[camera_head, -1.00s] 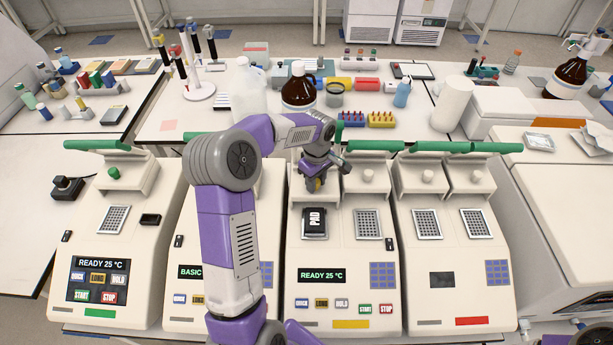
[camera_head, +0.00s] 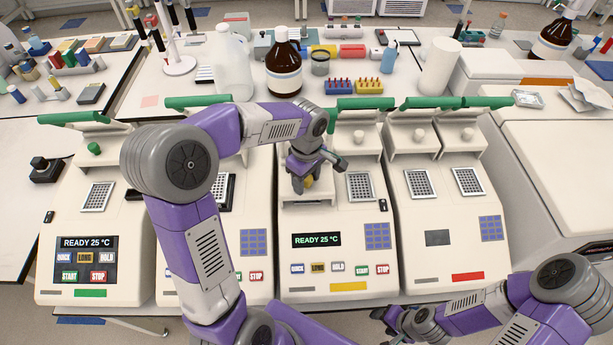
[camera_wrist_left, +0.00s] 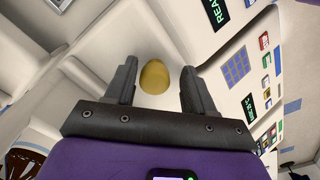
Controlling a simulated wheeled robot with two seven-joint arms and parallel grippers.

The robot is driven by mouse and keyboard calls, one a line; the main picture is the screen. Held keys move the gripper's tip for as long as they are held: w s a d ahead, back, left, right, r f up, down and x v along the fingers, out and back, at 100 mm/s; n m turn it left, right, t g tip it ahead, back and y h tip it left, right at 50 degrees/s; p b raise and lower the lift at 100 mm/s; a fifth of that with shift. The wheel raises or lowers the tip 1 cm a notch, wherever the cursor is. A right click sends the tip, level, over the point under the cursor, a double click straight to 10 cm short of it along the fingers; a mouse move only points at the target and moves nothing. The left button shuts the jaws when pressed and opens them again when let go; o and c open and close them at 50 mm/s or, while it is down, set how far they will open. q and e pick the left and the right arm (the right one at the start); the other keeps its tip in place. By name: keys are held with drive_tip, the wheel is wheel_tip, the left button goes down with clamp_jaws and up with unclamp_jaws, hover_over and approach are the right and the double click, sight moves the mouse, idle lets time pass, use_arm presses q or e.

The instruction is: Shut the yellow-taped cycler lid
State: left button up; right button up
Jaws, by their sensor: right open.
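The cycler with yellow tape (camera_head: 349,286) on its front stands third from the left and reads READY 25 °C. Its left lid (camera_head: 308,202) looks lowered over the left block, which is hidden; I cannot tell whether it is fully seated. My left gripper (camera_head: 306,180) is above this lid. In the left wrist view the lid's yellow knob (camera_wrist_left: 155,77) shows between the spread fingers of my left gripper (camera_wrist_left: 158,90), with gaps on both sides. The cycler's right block (camera_head: 361,187) is uncovered. My right gripper (camera_head: 393,318) is open, low in front of the cyclers.
Green-taped (camera_head: 90,293) and red-taped (camera_head: 467,276) cyclers stand along the same bench. A brown bottle (camera_head: 284,65), a white jug (camera_head: 233,62) and tube racks (camera_head: 369,86) stand behind. My left arm hides much of the second cycler.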

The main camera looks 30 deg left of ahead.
use_arm(q)
drive_tip(key=shift+w, duration=0.1)
drive_tip(key=shift+r, duration=0.15)
wheel_tip(320, 180, up, 7)
drive_tip(key=shift+r+p, duration=0.15)
drive_tip(key=shift+p, duration=0.25)
idle(0.4)
